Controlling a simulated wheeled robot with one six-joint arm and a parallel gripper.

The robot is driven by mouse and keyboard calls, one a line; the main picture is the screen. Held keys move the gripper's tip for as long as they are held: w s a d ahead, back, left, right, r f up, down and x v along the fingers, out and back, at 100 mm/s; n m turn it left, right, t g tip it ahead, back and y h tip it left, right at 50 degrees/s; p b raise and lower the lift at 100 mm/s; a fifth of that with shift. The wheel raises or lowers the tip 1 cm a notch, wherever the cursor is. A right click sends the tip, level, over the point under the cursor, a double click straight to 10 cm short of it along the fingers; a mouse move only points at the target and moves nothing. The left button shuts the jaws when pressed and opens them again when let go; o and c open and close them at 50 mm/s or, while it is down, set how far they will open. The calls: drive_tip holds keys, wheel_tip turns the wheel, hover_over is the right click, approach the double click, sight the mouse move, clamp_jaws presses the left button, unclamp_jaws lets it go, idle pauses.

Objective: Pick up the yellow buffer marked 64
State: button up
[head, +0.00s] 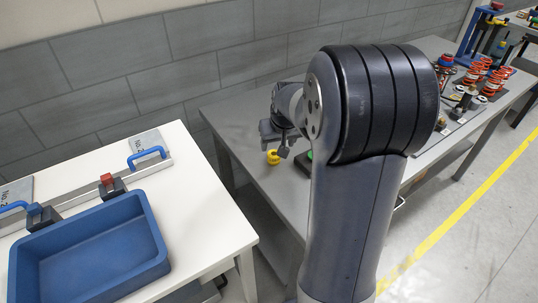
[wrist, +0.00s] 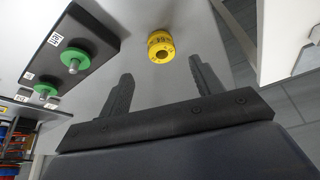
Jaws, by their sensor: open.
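The yellow buffer (wrist: 161,47) is a short ring-shaped piece with dark markings and a hole in its top. It stands on the grey table (wrist: 152,85) near that table's edge, beyond my fingertips. The digits on it are too small to read surely. In the head view the yellow buffer (head: 273,157) sits just below my gripper (head: 275,140). In the wrist view my gripper (wrist: 160,68) is open and empty, with its two fingers spread wide. The buffer is ahead of the gap between them, nearer the right finger, and apart from both.
A dark plate (wrist: 72,38) with green discs on pegs lies left of the buffer. The blue tray (head: 90,250) rests on the white table (head: 205,220) at the left. Red springs (head: 480,72) and other parts stand farther along the grey table. A tiled wall is behind.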

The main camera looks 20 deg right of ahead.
sight(274, 152)
drive_tip(key=shift+p+x, duration=0.5)
drive_tip(key=shift+x, duration=3.2)
drive_tip(key=shift+a, duration=0.15)
drive_tip(key=c, duration=1.1)
